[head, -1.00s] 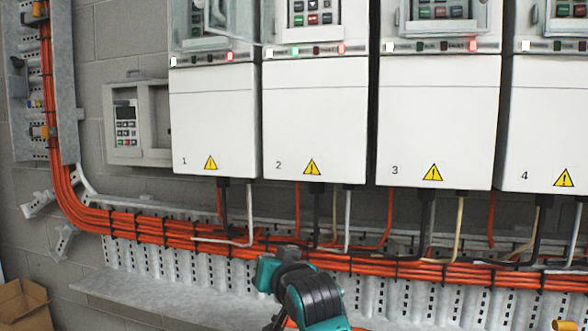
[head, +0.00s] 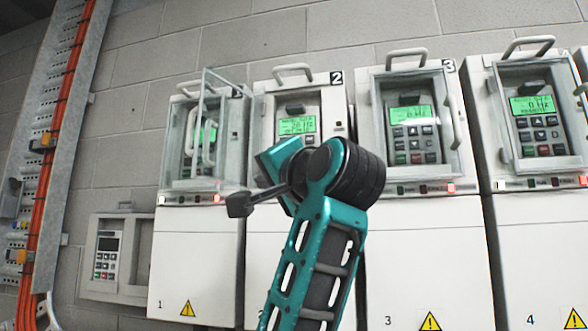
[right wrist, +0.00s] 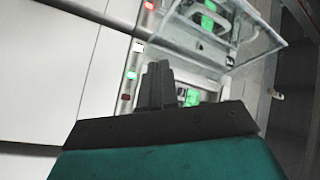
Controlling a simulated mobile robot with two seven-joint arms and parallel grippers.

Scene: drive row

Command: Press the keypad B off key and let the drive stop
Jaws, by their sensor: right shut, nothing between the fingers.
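Four numbered white drives hang on the wall, each with a keypad and green display. Drive 2's keypad (head: 297,125) is partly hidden behind my right arm. It also shows in the right wrist view, as a green-lit keypad (right wrist: 190,97) partly behind my fingers. No letter B is readable. My left gripper is out of view.
Drive 1's clear cover (head: 205,125) juts outward close by and also shows in the right wrist view (right wrist: 265,55). Drive 3's keypad (head: 412,125) sits behind a clear cover. A boxed keypad (head: 107,255) is on the wall at left, near orange cables (head: 55,140).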

